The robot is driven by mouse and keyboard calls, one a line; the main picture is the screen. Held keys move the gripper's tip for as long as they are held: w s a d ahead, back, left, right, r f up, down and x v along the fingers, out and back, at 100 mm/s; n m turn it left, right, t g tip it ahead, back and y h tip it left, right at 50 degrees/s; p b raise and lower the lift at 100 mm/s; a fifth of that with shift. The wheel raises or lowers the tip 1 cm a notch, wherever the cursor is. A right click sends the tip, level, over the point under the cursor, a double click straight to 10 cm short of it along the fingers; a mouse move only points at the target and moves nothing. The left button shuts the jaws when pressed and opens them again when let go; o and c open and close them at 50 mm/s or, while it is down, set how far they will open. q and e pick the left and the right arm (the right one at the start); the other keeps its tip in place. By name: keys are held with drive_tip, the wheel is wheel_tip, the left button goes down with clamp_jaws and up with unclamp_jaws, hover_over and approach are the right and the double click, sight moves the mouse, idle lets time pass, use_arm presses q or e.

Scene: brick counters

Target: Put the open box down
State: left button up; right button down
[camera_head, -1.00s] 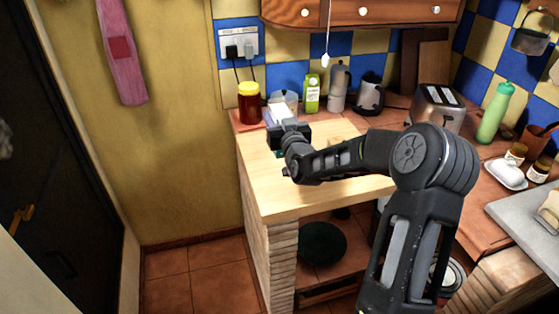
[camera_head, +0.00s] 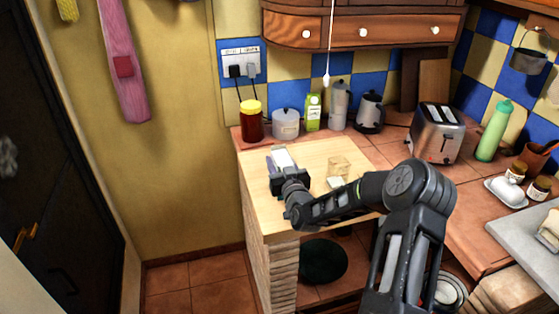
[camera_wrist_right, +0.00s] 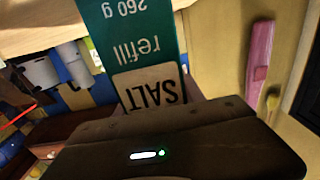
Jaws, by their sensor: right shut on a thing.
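The open box is a green and tan carton printed "SALT refill 260 g", seen upside down in the right wrist view (camera_wrist_right: 138,40). In the head view only its pale part (camera_head: 282,158) shows beyond the jaws. My right gripper (camera_head: 286,177) is shut on the box, over the left part of the light wooden worktop (camera_head: 262,205). The gripper hides the box's lower side, so I cannot tell whether it touches the worktop. My left gripper is not in view.
A clear glass-like container (camera_head: 341,166) stands right of the gripper on the worktop. Behind are a red jar with a yellow lid (camera_head: 251,124), a lidded pot (camera_head: 286,124), a green carton (camera_head: 313,112) and a moka pot (camera_head: 339,106). Bare wood lies left and in front.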

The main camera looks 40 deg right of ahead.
drive_tip(key=shift+f, duration=0.1)
drive_tip(key=c, duration=0.7)
unclamp_jaws()
drive_tip(key=shift+s+a, duration=0.1)
drive_tip(key=shift+s, duration=0.15)
drive_tip(key=b+v, duration=0.2)
drive_tip(key=v, duration=0.9)
drive_tip(key=shift+s+a+b, duration=0.1)
drive_tip(key=shift+s+b, duration=0.2)
